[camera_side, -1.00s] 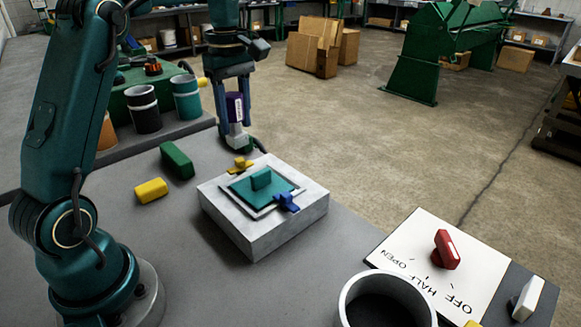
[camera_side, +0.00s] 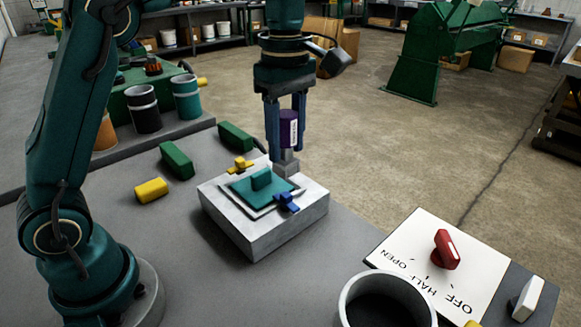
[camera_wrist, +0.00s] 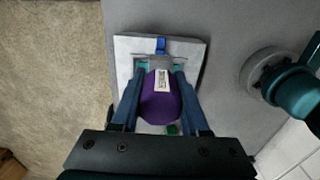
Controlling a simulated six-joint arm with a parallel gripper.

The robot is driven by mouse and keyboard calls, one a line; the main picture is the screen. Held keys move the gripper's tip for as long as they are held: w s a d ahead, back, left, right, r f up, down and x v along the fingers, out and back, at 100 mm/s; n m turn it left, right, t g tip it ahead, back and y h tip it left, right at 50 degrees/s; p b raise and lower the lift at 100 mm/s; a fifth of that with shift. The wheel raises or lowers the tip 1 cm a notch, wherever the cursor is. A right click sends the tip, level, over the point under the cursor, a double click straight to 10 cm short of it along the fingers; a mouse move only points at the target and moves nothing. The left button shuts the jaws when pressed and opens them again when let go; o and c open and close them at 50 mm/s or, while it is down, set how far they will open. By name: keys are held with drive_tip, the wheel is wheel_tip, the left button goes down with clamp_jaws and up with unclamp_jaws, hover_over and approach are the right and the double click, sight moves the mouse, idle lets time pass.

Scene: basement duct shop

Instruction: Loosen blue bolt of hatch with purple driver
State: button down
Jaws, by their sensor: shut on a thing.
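My gripper (camera_side: 287,146) is shut on the purple driver (camera_side: 288,128), which points down with its grey socket end lowest. The driver also shows in the wrist view (camera_wrist: 160,98) between my two fingers. The driver's tip is above the block's far right part, apart from the blue bolt. A yellow bolt (camera_side: 240,165) is on the hatch's far left side.
Green blocks (camera_side: 176,160) and a yellow block (camera_side: 151,190) lie left of the hatch. A white panel with a red knob (camera_side: 446,250) and a grey round container (camera_side: 388,300) are at the front right. Cups stand at the back left.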

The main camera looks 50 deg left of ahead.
sight(286, 158)
drive_tip(key=shift+f, duration=2.1)
drive_tip(key=shift+f, duration=0.95)
drive_tip(key=shift+n, duration=1.7)
drive_tip(key=n, duration=0.3)
drive_tip(key=shift+n, duration=0.3)
drive_tip(key=shift+n, duration=1.7)
